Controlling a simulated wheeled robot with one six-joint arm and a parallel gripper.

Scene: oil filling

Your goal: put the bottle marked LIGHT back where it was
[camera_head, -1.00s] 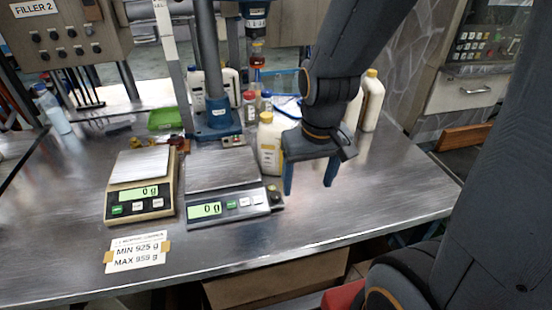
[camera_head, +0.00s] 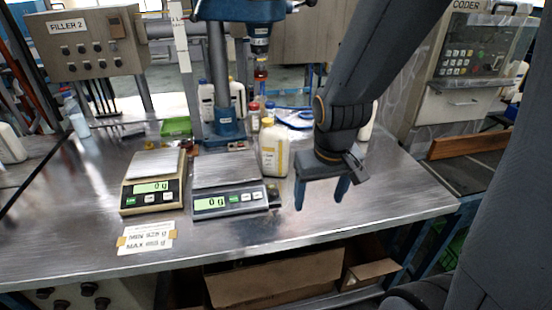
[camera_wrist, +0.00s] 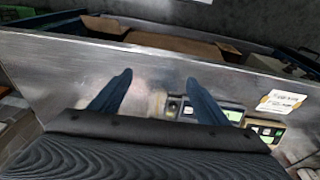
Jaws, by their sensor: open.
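My gripper (camera_head: 320,198) is open and empty over the right part of the steel table, pointing down; its two blue fingers also show in the wrist view (camera_wrist: 158,78). A cream bottle (camera_head: 274,150) stands upright on the table behind and left of the gripper, apart from it, just right of the right scale. Another pale bottle (camera_head: 368,120) stands farther back on the right, partly hidden by my arm. Two white bottles (camera_head: 206,102) (camera_head: 238,98) stand behind the filler column. I cannot read the word LIGHT on any bottle.
Two scales, left (camera_head: 153,182) and right (camera_head: 229,184), both read 0 g. A limit card (camera_head: 147,238) lies near the front edge. Small red-capped bottles (camera_head: 254,115) stand near the filler column (camera_head: 220,85). The table (camera_head: 395,190) right of my gripper is clear. Cardboard boxes (camera_head: 275,283) sit below.

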